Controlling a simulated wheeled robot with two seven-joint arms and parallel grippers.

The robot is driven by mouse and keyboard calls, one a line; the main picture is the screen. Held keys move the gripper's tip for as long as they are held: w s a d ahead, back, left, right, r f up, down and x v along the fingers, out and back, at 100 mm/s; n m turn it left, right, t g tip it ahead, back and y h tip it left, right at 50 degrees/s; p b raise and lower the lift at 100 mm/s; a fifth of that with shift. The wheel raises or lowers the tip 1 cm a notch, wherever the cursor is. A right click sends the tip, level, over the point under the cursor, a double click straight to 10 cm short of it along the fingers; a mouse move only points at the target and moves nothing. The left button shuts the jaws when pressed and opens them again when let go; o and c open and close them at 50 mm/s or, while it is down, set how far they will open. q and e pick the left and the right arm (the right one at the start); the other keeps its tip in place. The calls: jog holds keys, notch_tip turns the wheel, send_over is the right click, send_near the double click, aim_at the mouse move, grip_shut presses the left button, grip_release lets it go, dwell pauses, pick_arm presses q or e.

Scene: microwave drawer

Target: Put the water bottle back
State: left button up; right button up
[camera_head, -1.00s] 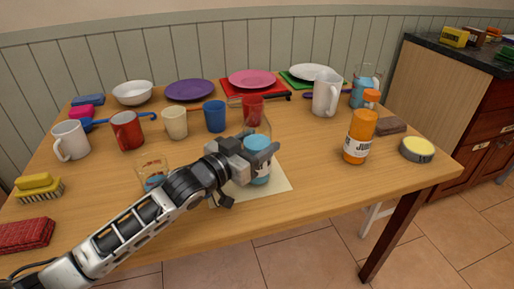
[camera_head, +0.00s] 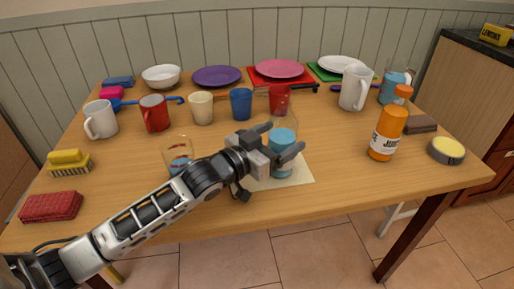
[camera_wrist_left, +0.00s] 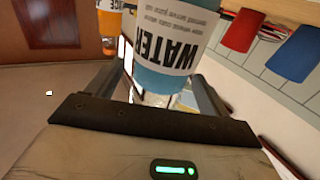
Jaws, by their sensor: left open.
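The water bottle (camera_head: 283,138), clear with blue water, stands upright on a pale paper mat (camera_head: 299,176) near the table's front edge. My left gripper (camera_head: 286,136) is open around it, with a finger on either side; whether they touch it I cannot tell. In the left wrist view the bottle (camera_wrist_left: 175,45) shows large between the fingers, its white label reading WATER and appearing upside down. Its lower part is partly covered by my gripper in the head view. My right gripper is not in view.
An orange juice bottle (camera_head: 388,132) and a round yellow-topped tin (camera_head: 446,151) stand to the right. A glass (camera_head: 178,152) is left of my gripper. Mugs, cups and plates line the back. A red sponge (camera_head: 51,207) and a brush (camera_head: 69,162) lie left.

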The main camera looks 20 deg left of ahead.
pick_arm(q)
jog(key=v, duration=1)
jog(key=shift+s+a, duration=0.2)
jog(key=shift+s, duration=0.15)
